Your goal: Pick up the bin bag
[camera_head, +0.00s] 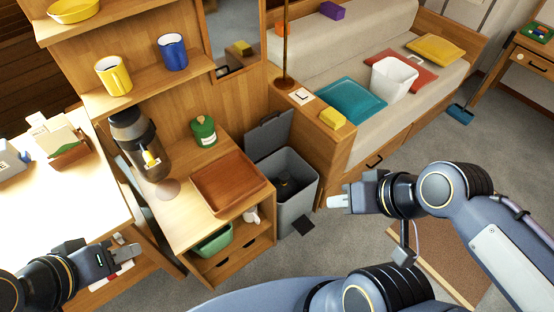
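A grey bin (297,215) stands on the floor at the right end of the wooden cabinet, its lid (270,133) raised. Something dark (287,186) lies inside the bin, likely the bin bag; its shape is hard to make out. My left gripper (130,251) is at the lower left, near the edge of the white-topped desk and far from the bin. The finger gaps are too small to judge.
A brown tray (228,183) sits on the cabinet beside the bin. A bench (352,152) with cushions and a white basket (391,79) stands behind. A dark pedal or flap (303,226) is at the bin's foot. Grey carpet (350,248) lies open in front.

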